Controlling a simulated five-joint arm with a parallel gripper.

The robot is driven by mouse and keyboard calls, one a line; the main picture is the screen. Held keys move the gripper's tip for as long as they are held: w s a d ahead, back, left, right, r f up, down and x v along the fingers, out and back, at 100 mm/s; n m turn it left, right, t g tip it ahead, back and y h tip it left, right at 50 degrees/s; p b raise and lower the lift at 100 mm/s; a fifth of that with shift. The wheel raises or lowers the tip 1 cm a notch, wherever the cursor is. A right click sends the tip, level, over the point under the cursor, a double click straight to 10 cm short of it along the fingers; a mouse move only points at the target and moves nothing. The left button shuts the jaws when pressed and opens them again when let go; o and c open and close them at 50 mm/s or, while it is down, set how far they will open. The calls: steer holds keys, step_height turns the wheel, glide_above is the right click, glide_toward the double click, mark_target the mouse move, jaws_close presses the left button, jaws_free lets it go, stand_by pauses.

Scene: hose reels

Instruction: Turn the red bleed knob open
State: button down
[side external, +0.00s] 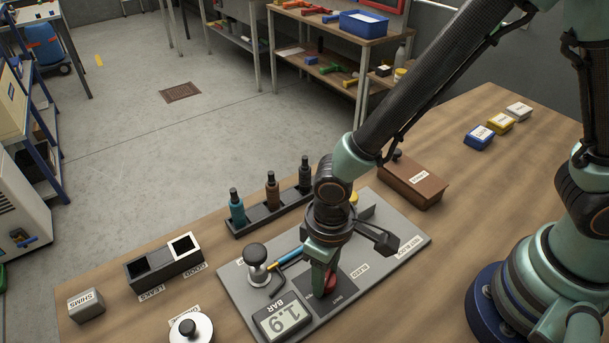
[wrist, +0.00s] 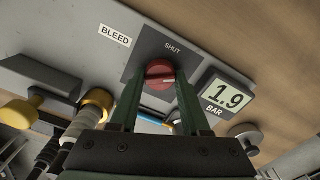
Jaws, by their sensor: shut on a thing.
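The red bleed knob (side external: 331,284) sits on a dark square plate on the grey panel (side external: 400,253). In the wrist view the knob (wrist: 158,72) is round with a pale line across its face, and the word SHUT stands on the plate beyond it. My gripper (side external: 324,282) points down at the knob. In the wrist view my gripper (wrist: 160,84) has one green finger at each side of the knob and is shut on it. A gauge (side external: 282,318) beside the plate reads 1.9 BAR; it also shows in the wrist view (wrist: 227,96).
A black-knobbed pump post (side external: 257,262) with a blue-and-yellow hose piece stands left of my gripper. A bottle rack (side external: 268,212), a two-bin box (side external: 165,266), a white lidded dish (side external: 190,328) and a brown box (side external: 412,181) stand around the panel. The bench's right side is fairly clear.

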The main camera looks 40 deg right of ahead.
steer(key=m, duration=0.6)
steer(key=shift+m, duration=0.3)
stand_by(0.5)
steer(key=shift+c, duration=1.9)
jaws_free()
step_height(320, 180, up, 12)
steer(key=shift+r, duration=0.1)
